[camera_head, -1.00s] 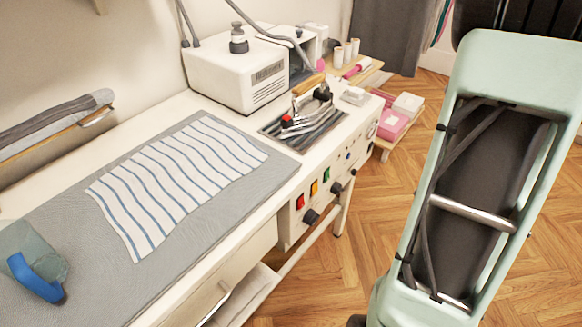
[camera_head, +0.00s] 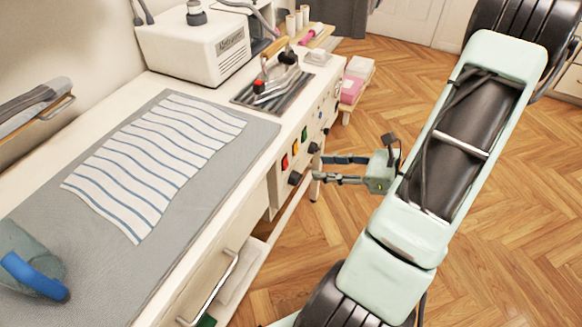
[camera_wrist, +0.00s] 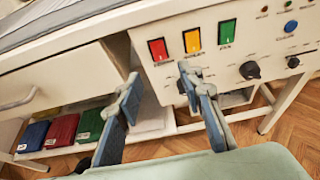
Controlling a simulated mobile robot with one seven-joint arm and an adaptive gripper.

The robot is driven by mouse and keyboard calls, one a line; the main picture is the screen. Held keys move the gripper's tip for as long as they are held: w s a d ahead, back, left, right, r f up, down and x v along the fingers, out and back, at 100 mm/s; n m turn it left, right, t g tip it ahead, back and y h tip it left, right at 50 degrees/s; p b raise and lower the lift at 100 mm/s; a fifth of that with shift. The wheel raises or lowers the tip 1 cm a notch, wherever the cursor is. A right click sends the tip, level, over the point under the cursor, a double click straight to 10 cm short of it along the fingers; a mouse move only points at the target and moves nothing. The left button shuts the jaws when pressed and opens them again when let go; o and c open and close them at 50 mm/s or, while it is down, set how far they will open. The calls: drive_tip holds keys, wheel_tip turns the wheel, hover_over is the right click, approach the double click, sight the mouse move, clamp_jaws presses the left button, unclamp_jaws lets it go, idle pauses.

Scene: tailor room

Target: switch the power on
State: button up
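The control panel (camera_wrist: 270,48) is on the front of the ironing table. It carries a red switch (camera_wrist: 157,49), a yellow switch (camera_wrist: 192,40) and a green switch (camera_wrist: 227,32) in a row; their small labels are not clearly readable. The red (camera_head: 285,161), yellow (camera_head: 295,147) and green (camera_head: 304,134) switches also show in the head view. My gripper (camera_head: 318,168) is in front of the panel, its fingers pointing at it. In the wrist view my gripper (camera_wrist: 160,80) is open and empty, its fingers below the switches. I see no contact with any switch.
Black knobs (camera_wrist: 249,70) and a blue button (camera_wrist: 291,26) share the panel. An iron (camera_head: 275,85) and a white steam unit (camera_head: 195,45) stand on top. The floor (camera_head: 500,240) is clear.

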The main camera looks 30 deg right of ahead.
sight(287, 165)
drive_tip(key=b+x, duration=0.1)
drive_tip(key=x, duration=0.8)
drive_tip(key=shift+w+a+f, duration=0.2)
